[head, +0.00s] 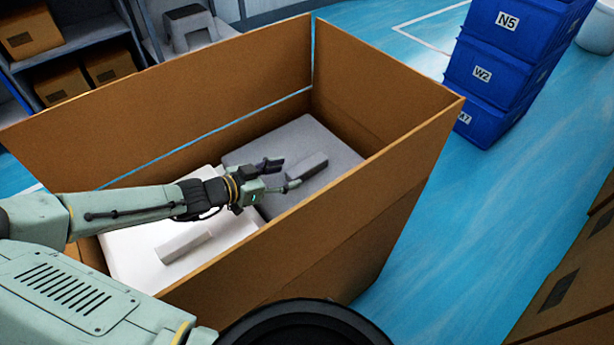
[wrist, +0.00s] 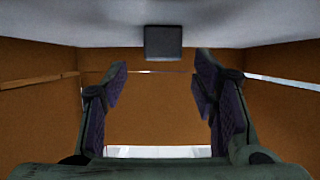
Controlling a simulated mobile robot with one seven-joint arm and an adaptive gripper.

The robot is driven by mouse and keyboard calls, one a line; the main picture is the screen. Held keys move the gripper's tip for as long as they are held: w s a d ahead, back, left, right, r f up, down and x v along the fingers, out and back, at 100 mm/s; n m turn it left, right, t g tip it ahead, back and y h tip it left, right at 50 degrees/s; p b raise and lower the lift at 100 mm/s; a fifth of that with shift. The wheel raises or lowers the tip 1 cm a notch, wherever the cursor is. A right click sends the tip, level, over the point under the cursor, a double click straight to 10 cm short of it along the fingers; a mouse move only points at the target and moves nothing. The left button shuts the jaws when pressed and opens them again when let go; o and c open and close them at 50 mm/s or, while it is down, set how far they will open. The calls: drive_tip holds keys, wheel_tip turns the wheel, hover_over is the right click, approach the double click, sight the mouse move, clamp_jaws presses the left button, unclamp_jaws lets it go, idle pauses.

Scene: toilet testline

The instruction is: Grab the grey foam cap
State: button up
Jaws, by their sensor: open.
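The grey foam cap (head: 297,134) lies inside the open cardboard box, toward its far right end, with a raised block-shaped grip (head: 308,166) on top. My gripper (head: 281,173) is open and empty above the cap, close to the near left end of that grip. In the wrist view the grey cap (wrist: 80,27) spans the top edge and its grip (wrist: 163,42) sits near the middle, just beyond the spread fingertips of my gripper (wrist: 162,80). I cannot tell the exact gap between fingers and grip. My arm hides part of the cap's near side.
A white foam piece (head: 130,247) with its own raised block (head: 184,246) lies in the near left part of the box. The tall cardboard walls (head: 345,215) surround both pieces. Stacked blue bins (head: 500,65) stand on the floor at right. Shelves (head: 62,50) stand at upper left.

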sight(297, 171)
drive_tip(key=x, duration=0.3)
drive_tip(key=shift+w+d+f+p, duration=0.15)
drive_tip(key=shift+w+d+p, duration=0.05)
drive_tip(key=shift+w+p, duration=0.15)
clamp_jaws()
idle(0.4)
